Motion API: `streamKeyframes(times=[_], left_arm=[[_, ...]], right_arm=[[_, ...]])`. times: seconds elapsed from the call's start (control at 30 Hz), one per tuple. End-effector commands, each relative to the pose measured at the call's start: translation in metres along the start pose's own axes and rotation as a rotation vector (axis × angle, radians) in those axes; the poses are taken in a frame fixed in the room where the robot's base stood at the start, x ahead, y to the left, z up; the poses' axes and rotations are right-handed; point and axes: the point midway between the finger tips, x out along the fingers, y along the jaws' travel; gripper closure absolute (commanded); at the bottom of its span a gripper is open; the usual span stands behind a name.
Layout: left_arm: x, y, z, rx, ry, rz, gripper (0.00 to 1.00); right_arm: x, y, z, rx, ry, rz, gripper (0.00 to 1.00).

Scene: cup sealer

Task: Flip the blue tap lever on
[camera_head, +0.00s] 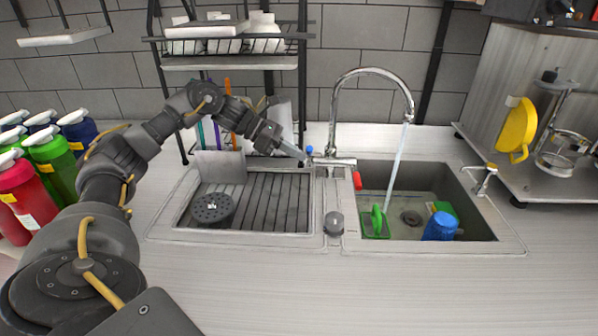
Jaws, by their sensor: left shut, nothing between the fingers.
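The chrome tap (334,115) stands behind the sink with its curved spout over the right basin. A stream of water (397,165) runs from the spout into the basin. The small blue tap lever (309,150) points up at the left end of the tap's base. The red lever (357,180) hangs down at the right end. My left gripper (303,157) is shut and empty, its tip right beside the blue lever. I cannot tell whether they touch. My right gripper is out of view.
The right basin (481,220) holds a blue cup (440,226) and green items. The ribbed drainer (270,205) on the left holds a dark round piece (212,208). A dish rack (232,62) stands behind my left arm. Several bottles (55,160) stand far left. The front counter is clear.

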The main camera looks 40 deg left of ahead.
Motion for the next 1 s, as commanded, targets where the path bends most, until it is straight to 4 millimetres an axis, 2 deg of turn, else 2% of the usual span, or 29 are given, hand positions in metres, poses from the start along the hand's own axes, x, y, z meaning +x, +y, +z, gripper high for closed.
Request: streamKeyframes(times=[0.03,0.1,0.4,1.0], left_arm=[[-0.016,0.005,0.007,0.012,-0.021,0.024,1.0],[-0.028,0.004,0.007,0.011,-0.02,0.024,1.0],[-0.06,0.002,0.004,0.007,-0.01,0.01,1.0],[-0.064,0.0,0.002,0.003,-0.006,0.005,1.0]], right_arm=[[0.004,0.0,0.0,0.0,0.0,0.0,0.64],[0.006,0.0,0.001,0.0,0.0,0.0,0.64],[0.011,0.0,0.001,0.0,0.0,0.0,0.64],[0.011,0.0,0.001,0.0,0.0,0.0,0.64]])
